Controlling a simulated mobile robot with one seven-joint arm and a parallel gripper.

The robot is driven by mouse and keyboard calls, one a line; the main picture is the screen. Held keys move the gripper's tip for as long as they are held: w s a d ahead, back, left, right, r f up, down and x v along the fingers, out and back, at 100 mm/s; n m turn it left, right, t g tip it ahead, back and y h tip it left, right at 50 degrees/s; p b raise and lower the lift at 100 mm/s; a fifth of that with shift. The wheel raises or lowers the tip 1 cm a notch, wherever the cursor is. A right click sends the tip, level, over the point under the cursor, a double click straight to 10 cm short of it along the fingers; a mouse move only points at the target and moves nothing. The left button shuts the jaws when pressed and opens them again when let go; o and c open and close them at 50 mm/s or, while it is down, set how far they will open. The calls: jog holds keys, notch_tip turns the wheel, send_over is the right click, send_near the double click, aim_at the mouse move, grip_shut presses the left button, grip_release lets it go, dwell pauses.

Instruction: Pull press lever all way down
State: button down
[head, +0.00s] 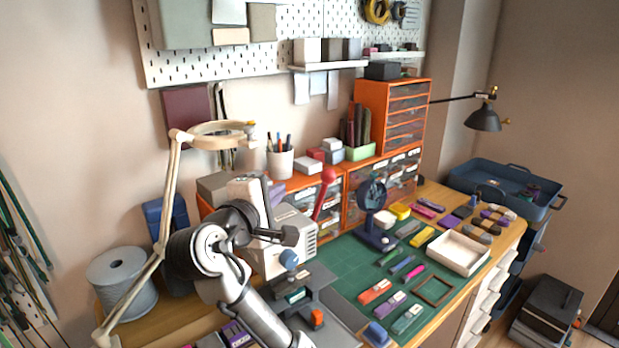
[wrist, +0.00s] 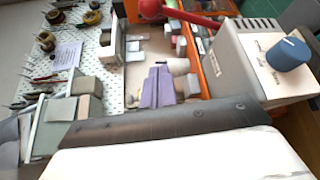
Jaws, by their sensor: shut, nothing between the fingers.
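The press is a pale box-shaped machine (head: 300,226) with a blue knob (head: 289,258) on its front. Its red lever (head: 320,205) stands raised, tilted slightly right, with a round red ball (head: 328,174) on top. In the wrist view the ball (wrist: 150,8), the lever (wrist: 195,18), the pale housing (wrist: 235,50) and the blue knob (wrist: 287,53) show. My gripper (head: 289,236) is shut and empty in front of the machine, left of and below the ball, apparently apart from the lever. The wrist view does not show its fingertips.
A lamp arm (head: 170,190) and a grey spool (head: 120,277) stand left. Orange drawers (head: 390,115) and a pen cup (head: 280,163) are behind. A small dark round stand (head: 372,205) is right of the lever. The green mat (head: 345,265) holds several coloured pieces and a white tray (head: 458,251).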

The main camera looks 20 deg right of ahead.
jog(key=b, duration=0.2)
send_over(320, 201)
jog(key=a, duration=0.2)
jog(key=shift+s+a+f, duration=0.1)
jog(key=shift+s, duration=0.35)
jog(key=shift+f, duration=0.15)
